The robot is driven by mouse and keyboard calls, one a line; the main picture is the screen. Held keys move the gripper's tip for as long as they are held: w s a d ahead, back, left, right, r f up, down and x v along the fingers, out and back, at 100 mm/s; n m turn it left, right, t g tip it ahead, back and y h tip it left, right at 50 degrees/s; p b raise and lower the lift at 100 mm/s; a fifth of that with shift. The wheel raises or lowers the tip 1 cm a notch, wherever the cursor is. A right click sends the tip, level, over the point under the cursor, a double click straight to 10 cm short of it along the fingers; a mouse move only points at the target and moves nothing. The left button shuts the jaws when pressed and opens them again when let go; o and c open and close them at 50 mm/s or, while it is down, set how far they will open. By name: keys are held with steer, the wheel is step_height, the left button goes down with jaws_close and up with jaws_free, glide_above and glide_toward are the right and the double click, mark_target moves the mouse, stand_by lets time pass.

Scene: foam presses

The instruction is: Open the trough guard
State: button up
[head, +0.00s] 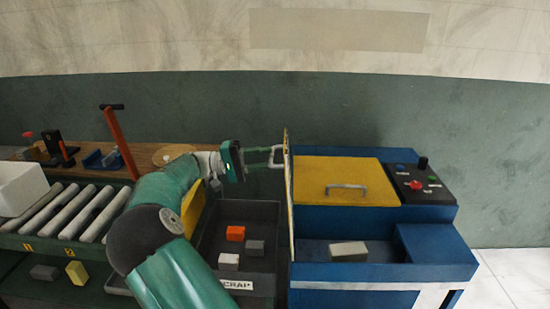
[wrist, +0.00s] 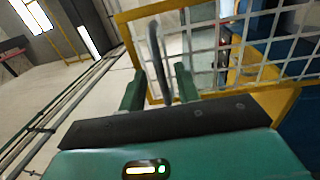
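The trough guard (head: 288,195) is a mesh panel in a yellow frame. In the head view it stands upright, nearly edge-on, at the left side of the blue press (head: 385,275). The wrist view shows its mesh and frame (wrist: 215,95) close up. Its bar handle (wrist: 160,62) lies between the two fingers of my gripper (wrist: 158,88), with gaps showing on both sides. The fingers look open around the handle, not clamped. In the head view my gripper (head: 250,160) is left of the guard, near its upper part. The fingertips' exact contact is too small to see.
The press has a yellow lid (head: 345,172) with a handle, a control panel (head: 418,185) and a pale block (head: 348,251) in its trough. A dark scrap bin (head: 265,213) with several blocks lies below my gripper. A roller conveyor (head: 70,210) is at left.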

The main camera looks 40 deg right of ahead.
steer(key=v, duration=0.9)
steer(key=shift+w+a, duration=0.25)
steer(key=s+d+f+n+t+y, duration=0.25)
steer(key=s+n+t+y, duration=0.3)
steer(key=s+t, duration=0.4)
steer(key=s+a+f+n+t+y, duration=0.1)
steer(key=s+a+t+y, duration=0.3)
steer(key=s+a, duration=0.5)
steer(key=s+a+f+n+t+y, duration=0.1)
steer(key=s+a+t+y, duration=0.3)
steer(key=s+a, duration=0.5)
steer(key=a+n+t, duration=0.1)
steer(key=a+t, duration=0.1)
steer(key=a, duration=0.5)
steer(key=shift+s+a+f, duration=0.2)
steer(key=shift+s+a, duration=0.1)
steer(key=shift+w+d+y, duration=0.1)
steer(key=shift+y, duration=0.15)
